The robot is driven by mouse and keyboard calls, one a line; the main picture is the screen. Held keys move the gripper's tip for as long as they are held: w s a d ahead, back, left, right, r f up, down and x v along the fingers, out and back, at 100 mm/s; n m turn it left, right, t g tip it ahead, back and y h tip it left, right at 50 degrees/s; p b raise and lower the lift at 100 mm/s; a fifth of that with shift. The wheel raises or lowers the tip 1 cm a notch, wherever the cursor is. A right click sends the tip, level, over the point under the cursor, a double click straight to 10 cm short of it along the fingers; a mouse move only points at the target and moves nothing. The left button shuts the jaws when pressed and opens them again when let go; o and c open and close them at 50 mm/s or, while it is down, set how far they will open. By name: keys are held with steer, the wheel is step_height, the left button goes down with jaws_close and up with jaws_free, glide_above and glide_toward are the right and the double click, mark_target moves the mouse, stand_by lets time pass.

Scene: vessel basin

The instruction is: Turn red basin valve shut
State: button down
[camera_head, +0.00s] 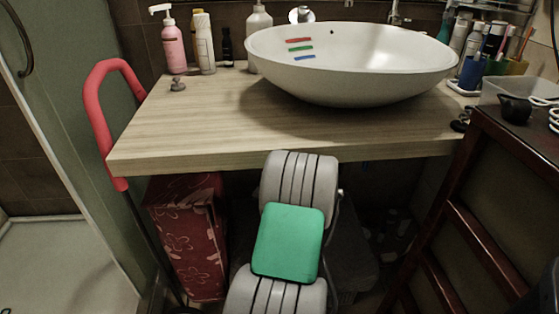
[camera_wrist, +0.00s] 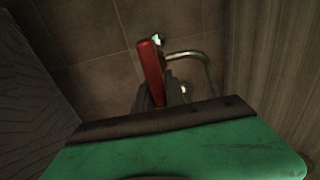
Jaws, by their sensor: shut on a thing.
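The red basin valve handle (camera_wrist: 150,68) shows in the wrist view as a long red lever beside a curved metal pipe (camera_wrist: 200,62). My gripper (camera_wrist: 160,94) is shut on the lower part of the lever, with a dark finger on each side of it. The lever's upper end stands clear of the fingers. In the head view my arm reaches in below the wooden counter; my gripper and the valve are hidden there. The white basin (camera_head: 350,85) sits on the counter above.
The wooden counter (camera_head: 200,130) overhangs my arm. A red patterned box (camera_head: 190,240) stands under it at the left. A dark wooden rack (camera_head: 470,190) stands close at the right. Brown tiles (camera_wrist: 95,85) lie behind the valve, and a ribbed wooden surface (camera_wrist: 270,70) is at the right.

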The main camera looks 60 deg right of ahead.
stand_by(0.5)
steer(key=c, duration=1.4)
jaws_free()
steer(key=shift+a, duration=0.1)
steer(key=v, duration=0.7)
steer(key=shift+s+a, duration=0.25)
